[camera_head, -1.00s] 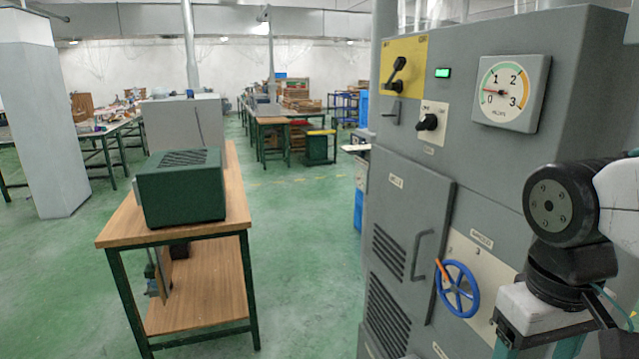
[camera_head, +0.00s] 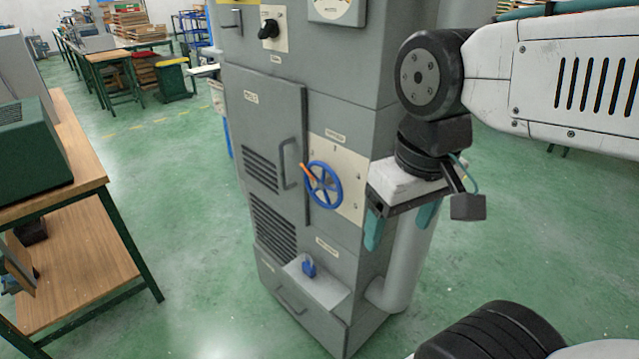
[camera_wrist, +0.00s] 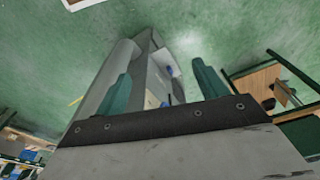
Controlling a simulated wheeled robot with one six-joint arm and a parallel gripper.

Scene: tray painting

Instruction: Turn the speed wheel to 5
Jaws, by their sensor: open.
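The speed wheel (camera_head: 323,185) is a blue spoked handwheel on a pale panel on the front of the grey machine. An orange handle (camera_head: 306,171) sticks out at its upper left. The numbers around the wheel are too small to read. My gripper (camera_head: 401,226) is to the right of the wheel, apart from it, with its two teal fingers pointing down, spread and empty. In the wrist view my gripper (camera_wrist: 163,85) is open, with the grey machine (camera_wrist: 150,68) beyond and between the fingers.
The machine also carries a black knob (camera_head: 268,29), a door with a vertical handle (camera_head: 288,165) and a low shelf with a small blue object (camera_head: 309,267). A wooden bench (camera_head: 85,165) with a green box stands at left. Green floor between them is clear.

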